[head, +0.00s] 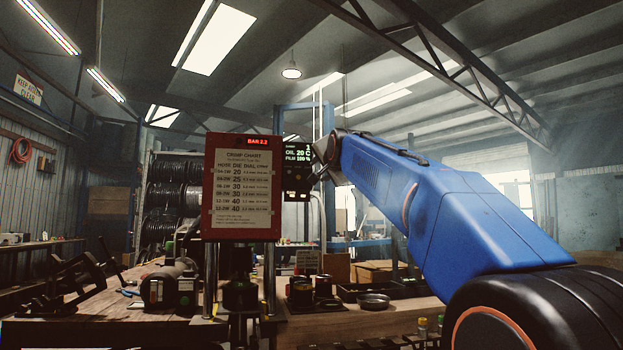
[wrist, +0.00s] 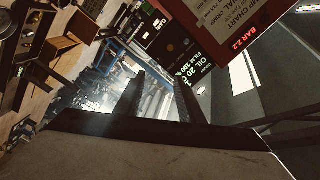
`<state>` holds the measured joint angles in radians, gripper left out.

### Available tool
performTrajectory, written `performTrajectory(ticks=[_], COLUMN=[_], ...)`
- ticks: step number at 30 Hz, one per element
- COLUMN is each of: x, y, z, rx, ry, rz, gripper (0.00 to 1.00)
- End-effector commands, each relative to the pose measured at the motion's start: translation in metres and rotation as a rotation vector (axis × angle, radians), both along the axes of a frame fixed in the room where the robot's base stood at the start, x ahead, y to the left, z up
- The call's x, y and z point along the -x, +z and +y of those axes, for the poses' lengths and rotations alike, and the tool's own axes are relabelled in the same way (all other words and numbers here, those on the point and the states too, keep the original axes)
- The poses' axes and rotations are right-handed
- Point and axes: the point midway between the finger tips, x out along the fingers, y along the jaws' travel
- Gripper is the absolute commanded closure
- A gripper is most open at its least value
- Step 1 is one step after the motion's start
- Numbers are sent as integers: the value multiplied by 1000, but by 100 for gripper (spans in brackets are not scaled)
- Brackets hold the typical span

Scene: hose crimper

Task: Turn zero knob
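A small black panel (head: 297,154) with a lit readout of "OIL 20 C" and film lines is mounted to the right of the red crimp chart board. Below the readout is a dark box (head: 297,182) with small controls; I cannot tell which of them is the zero knob. In the wrist view the readout (wrist: 188,80) and a dark panel face (wrist: 152,28) show tilted, beyond the fingertips. My gripper (wrist: 160,76) has its two dark fingers apart with nothing between them. In the head view its end is small and dark beside the panel's right edge, partly hidden by the arm.
The red board (head: 242,187) carries a crimp chart and a lit "BAR 2.2" display. A wooden bench (head: 130,305) below holds a dark clamp tool, a motor-like unit, jars and a round dish (head: 373,300). Hose reels (head: 168,195) stand behind the board.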

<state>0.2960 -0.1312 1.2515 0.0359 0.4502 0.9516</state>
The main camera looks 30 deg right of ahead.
Motion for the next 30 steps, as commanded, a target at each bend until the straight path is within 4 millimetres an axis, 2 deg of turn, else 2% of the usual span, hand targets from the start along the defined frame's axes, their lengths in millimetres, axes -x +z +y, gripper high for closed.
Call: performTrajectory(ticks=[4,21,30], x=[-25,-106,-130], y=[-1,-1,0], z=[-7,-30,-37], rx=[0,1,1], ry=[0,0,0], rz=[2,2,0], gripper=[64,64,64])
